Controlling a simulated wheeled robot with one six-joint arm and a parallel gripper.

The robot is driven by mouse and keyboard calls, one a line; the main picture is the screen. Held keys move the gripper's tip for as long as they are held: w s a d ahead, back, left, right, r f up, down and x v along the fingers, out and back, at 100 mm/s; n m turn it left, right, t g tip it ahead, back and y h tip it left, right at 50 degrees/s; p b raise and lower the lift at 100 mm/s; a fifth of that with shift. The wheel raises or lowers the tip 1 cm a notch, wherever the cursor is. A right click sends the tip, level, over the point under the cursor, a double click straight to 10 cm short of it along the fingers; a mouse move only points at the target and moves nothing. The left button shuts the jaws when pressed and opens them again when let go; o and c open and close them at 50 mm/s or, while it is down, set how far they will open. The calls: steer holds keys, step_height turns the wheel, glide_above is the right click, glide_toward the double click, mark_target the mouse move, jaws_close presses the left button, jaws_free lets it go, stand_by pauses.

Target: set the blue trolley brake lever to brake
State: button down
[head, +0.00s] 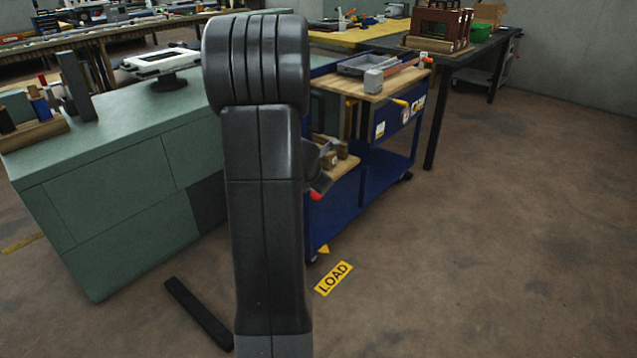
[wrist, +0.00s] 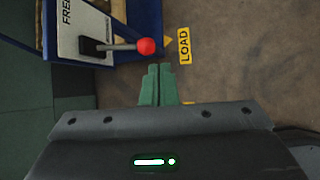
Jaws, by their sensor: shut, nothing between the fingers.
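The blue trolley (head: 385,175) stands right of my arm in the head view, with wooden shelves. Its brake lever (wrist: 122,46) shows in the wrist view as a grey rod with a red knob (wrist: 146,46), sticking out to the right from a dark slot on a pale plate (wrist: 82,28). The red knob also shows beside my arm in the head view (head: 316,196). My gripper (wrist: 158,68) is shut and empty, its green fingertips just below the knob in the wrist view, apparently not touching it.
A green cabinet (head: 120,170) stands left of the trolley. A yellow LOAD sign (head: 334,279) lies on the floor in front of the trolley. A dark bar (head: 198,314) lies on the floor near the cabinet. The floor at right is clear.

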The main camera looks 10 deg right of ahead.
steer(key=s+r, duration=0.1)
steer(key=s+r+p, duration=0.1)
steer(key=s+r, duration=0.1)
steer(key=shift+s+a+r, duration=0.1)
steer(key=shift+s+a, duration=0.2)
steer(key=shift+a, duration=0.1)
